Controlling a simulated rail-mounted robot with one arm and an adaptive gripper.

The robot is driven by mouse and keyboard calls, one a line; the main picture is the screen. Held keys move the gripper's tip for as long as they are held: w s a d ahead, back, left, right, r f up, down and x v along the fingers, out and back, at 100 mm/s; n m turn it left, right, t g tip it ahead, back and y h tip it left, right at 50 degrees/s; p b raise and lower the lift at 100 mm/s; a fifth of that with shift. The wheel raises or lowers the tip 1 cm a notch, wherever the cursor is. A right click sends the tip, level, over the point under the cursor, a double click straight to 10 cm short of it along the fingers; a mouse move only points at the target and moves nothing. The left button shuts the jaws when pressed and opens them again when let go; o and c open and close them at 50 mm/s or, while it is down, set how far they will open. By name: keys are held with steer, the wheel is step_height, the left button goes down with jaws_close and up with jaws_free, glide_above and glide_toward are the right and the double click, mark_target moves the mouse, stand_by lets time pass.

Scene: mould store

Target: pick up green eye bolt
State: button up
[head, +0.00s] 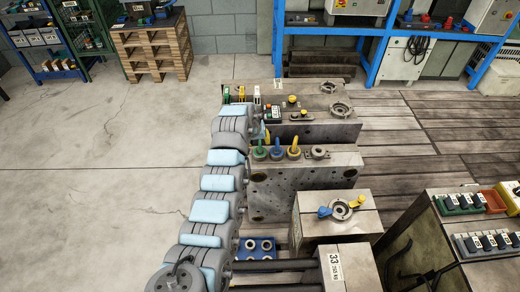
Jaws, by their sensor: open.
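A green eye bolt (260,152) stands on top of the middle steel mould block (306,183), at the left end of a row. A blue eye bolt (276,150) and a yellow eye bolt (294,149) stand to its right. My arm reaches up along the left side of the blocks. My gripper (265,133) is at its far end, small and partly hidden by the last link, just behind the green eye bolt in the picture. It is open, and nothing is seen in it.
The rear block (320,128) carries small coloured parts and metal rings. A front block (335,225) bears a ring with blue and yellow pieces. A blue tray (257,246) holds round parts near my arm. A bench with bins (463,202) stands right. Floor at left is clear.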

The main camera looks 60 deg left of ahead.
mark_target(260, 143)
steer(key=shift+b+x, duration=0.55)
steer(key=shift+x, duration=0.95)
jaws_close()
